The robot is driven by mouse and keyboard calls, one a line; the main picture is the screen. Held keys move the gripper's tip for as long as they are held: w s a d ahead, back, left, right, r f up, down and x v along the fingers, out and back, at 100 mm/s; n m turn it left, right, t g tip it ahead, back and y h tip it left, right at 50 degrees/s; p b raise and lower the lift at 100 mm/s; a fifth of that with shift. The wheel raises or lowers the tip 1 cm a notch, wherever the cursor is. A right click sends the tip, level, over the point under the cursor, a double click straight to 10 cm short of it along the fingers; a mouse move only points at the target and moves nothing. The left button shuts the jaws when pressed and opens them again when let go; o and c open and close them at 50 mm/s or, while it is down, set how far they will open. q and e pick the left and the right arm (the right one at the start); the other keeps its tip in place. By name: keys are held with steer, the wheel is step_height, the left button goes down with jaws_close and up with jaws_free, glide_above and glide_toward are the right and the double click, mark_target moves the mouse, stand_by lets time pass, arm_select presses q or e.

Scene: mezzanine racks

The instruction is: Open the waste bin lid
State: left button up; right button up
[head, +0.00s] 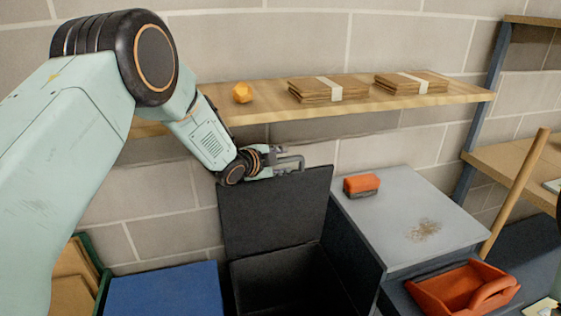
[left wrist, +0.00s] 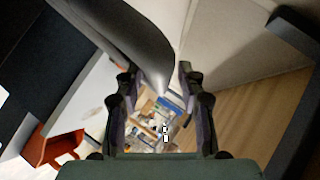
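The black waste bin (head: 300,280) stands between a blue-topped bin and a grey-topped cabinet. Its lid (head: 272,215) is raised about upright, close to the wall, and the dark inside shows. My left gripper (head: 278,160) is at the top edge of the lid, with a grey bracket-like shape beside it; I cannot tell whether they touch. In the left wrist view the two fingers of my left gripper (left wrist: 155,76) are wide apart. A dark tapered shape crosses near them there, and I cannot tell what it is. My right gripper is not in view.
A wooden shelf (head: 440,92) above holds an orange lump (head: 242,92) and two cardboard bundles (head: 322,90). A brush-like orange block (head: 362,185) lies on the grey cabinet top (head: 400,215). The blue bin (head: 165,290) and a red dustpan (head: 465,288) flank the area.

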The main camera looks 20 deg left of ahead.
arm_select(q)
steer(key=v, duration=1.2)
stand_by(0.3)
steer(key=s+d+f+n+g+y+b, duration=0.1)
steer(key=s+f+n+g+b, duration=0.15)
steer(key=s+f+n, duration=0.6)
steer(key=s+d+f+n+g+y+b, duration=0.1)
steer(key=s+f+n+g, duration=0.2)
steer(key=s+f+n, duration=0.8)
steer(key=s+f+m+g+y+b, duration=0.1)
steer(key=s+f+g+b, duration=0.2)
steer(key=s+f, duration=0.7)
steer(key=s+f+m+g+b, duration=0.2)
steer(key=s+f+g, duration=0.2)
steer(key=s+f, duration=0.5)
steer(key=s+d, duration=0.1)
steer(key=s, duration=0.4)
steer(key=shift+s+f+y+b, duration=0.15)
steer(key=shift+f+y+b, duration=0.2)
steer(key=shift+y+b, duration=0.05)
